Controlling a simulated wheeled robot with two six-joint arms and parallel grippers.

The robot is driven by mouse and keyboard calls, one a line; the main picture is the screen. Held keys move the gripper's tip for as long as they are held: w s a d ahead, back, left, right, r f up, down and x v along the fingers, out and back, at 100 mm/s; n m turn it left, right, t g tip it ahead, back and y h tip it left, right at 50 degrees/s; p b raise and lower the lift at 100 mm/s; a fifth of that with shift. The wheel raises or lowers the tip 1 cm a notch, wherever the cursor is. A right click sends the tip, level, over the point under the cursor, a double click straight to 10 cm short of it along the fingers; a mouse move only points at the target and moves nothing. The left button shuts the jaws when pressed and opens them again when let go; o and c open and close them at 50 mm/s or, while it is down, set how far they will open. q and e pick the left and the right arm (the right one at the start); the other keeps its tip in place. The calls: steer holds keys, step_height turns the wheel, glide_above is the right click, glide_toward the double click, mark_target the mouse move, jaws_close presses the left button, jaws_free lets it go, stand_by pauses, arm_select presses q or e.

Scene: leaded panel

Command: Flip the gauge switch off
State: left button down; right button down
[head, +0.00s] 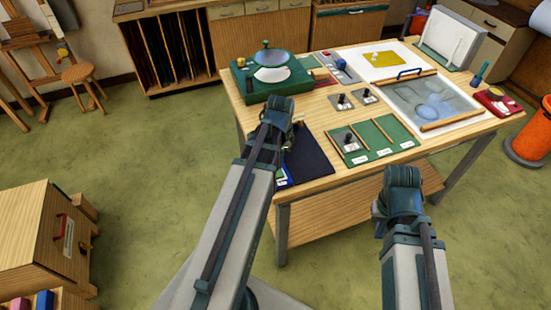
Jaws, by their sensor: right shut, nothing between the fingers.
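A red box (496,101) with a pale round face is at the right edge. My right gripper (379,218) is low, in front of the bench's front edge, shut and empty. My left arm reaches up to the bench's left part; its fingers (291,119) are mostly hidden.
A green device with a round glass (271,59) stands at the back left of the bench. A dark blue mat (308,155), the green tray (384,151) and a glass panel (432,103) lie on it. A wooden cabinet (35,235) stands at left; the floor between is clear.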

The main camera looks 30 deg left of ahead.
step_height(320, 180, up, 10)
steer(key=p, duration=0.8)
steer(key=shift+p, duration=0.3)
steer(key=shift+f, duration=0.15)
